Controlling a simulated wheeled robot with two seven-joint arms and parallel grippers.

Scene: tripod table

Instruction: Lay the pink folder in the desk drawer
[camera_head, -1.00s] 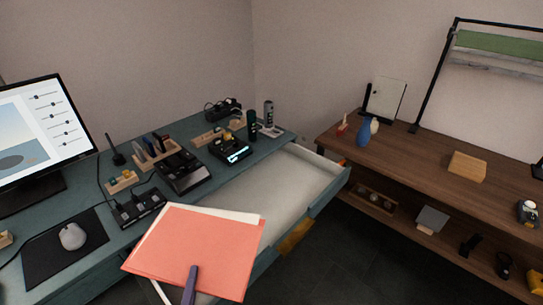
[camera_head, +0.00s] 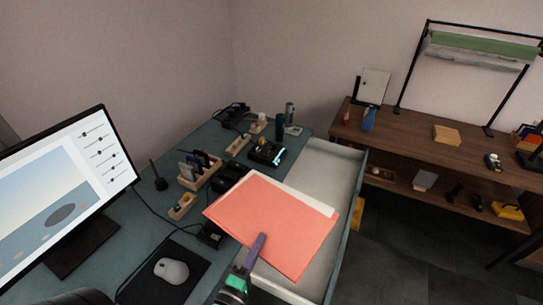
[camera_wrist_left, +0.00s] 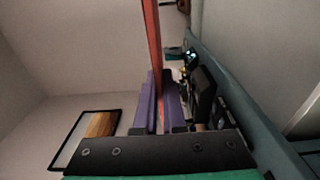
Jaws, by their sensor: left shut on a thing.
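The pink folder (camera_head: 275,222), with a white sheet showing at its far edge, is held by my left gripper (camera_head: 259,240) at its near edge. In the head view it hangs over the open desk drawer (camera_head: 325,168) and the desk's edge. The drawer is pulled out, pale inside, and its visible part is empty; the folder hides part of it. In the left wrist view the folder (camera_wrist_left: 153,50) is edge-on between the purple fingers of my left gripper (camera_wrist_left: 160,100). My right gripper is not in view.
The teal desk (camera_head: 150,218) holds a monitor (camera_head: 60,195), a mouse (camera_head: 172,270), a wooden organizer (camera_head: 198,172), a device with a lit display (camera_head: 267,153) and a dark bottle (camera_head: 280,127). A brown shelf unit (camera_head: 420,140) stands beyond the drawer, with floor between.

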